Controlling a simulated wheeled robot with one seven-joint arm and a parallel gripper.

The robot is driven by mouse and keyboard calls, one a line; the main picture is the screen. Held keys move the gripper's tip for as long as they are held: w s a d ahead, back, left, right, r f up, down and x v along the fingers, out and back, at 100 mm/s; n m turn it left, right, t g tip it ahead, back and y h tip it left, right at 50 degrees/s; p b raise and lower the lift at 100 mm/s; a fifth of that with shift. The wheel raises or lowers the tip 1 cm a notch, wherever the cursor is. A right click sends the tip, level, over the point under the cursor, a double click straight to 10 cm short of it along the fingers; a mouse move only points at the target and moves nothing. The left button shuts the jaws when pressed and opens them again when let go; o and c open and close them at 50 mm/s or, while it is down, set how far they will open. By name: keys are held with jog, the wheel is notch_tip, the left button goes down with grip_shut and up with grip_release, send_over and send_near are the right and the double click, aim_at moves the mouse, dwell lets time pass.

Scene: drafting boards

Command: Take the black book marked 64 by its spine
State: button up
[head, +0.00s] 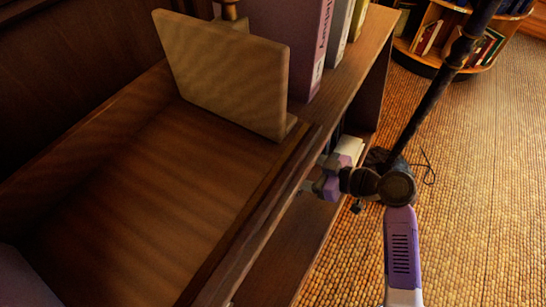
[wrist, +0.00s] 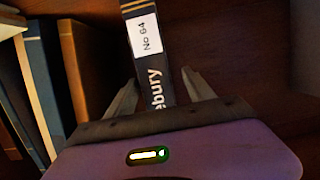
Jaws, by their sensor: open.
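The black book (wrist: 155,68) shows its spine in the wrist view, with a white label reading "No 64" and pale letters ending in "bury" below it. My gripper (wrist: 162,84) is open, with one finger on each side of the spine. Whether the fingers touch the book cannot be told. In the head view my gripper (head: 326,180) reaches in at the open side of the shelf, below the top board. The book cannot be made out there, and the shelf edge and my arm hide much of that spot.
In the wrist view several other books (wrist: 42,75) stand to the left, and dark wood lies to the right. The head view shows a wooden bookend (head: 225,75) and upright books (head: 300,40) on the shelf top (head: 355,65). A dark pole (head: 440,85) stands beyond my arm.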

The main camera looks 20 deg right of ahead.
jog(key=x, duration=0.5)
jog(key=shift+w+r+b, duration=0.1)
jog(key=shift+w+b, duration=0.15)
jog(key=shift+b, duration=0.05)
grip_shut()
jog(key=shift+d, duration=0.1)
dwell(0.9)
jog(key=shift+r, duration=0.2)
